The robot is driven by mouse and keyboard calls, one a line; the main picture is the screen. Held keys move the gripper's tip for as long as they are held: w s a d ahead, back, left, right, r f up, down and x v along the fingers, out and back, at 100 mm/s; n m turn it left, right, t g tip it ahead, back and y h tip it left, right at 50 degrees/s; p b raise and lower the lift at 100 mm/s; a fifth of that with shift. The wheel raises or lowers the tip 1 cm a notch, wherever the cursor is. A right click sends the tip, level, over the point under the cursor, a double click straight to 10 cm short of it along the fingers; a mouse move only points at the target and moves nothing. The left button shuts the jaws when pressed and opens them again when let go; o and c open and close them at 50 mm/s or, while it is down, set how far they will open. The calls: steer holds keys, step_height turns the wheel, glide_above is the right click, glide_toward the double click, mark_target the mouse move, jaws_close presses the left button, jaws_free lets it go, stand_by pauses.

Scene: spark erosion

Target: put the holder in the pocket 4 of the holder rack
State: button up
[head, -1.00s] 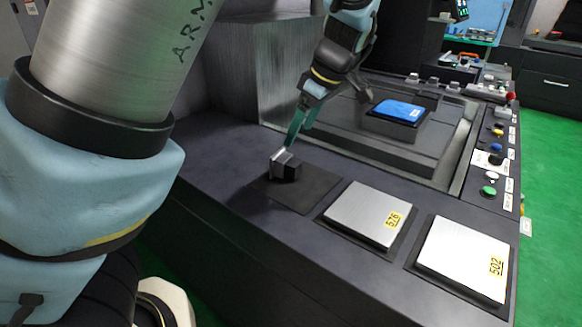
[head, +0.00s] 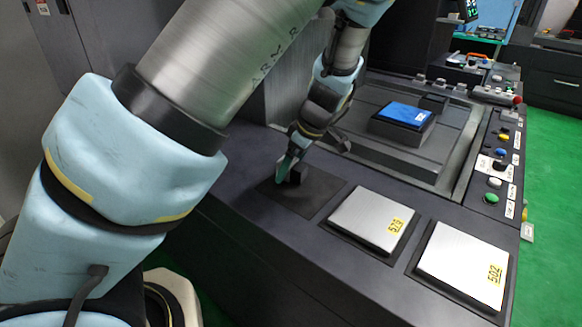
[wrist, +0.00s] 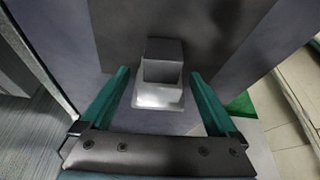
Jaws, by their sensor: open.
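The holder, a small dark block with a bright metal part, sits on a dark square mat (head: 322,196) at the left end of the machine's front ledge. In the head view only part of the holder (head: 298,175) shows beside my gripper (head: 287,168). In the wrist view the holder (wrist: 162,85) lies between the two green fingers of my gripper (wrist: 160,74), with a gap visible on both sides. My gripper is open and holds nothing. I see no numbered holder rack in these views.
Behind is a sunken machine bed with a blue-topped block (head: 404,115). A button panel (head: 497,165) runs along the right side. The green floor beyond is clear.

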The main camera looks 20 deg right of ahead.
steer(key=shift+c, duration=0.2)
jaws_close()
stand_by(0.6)
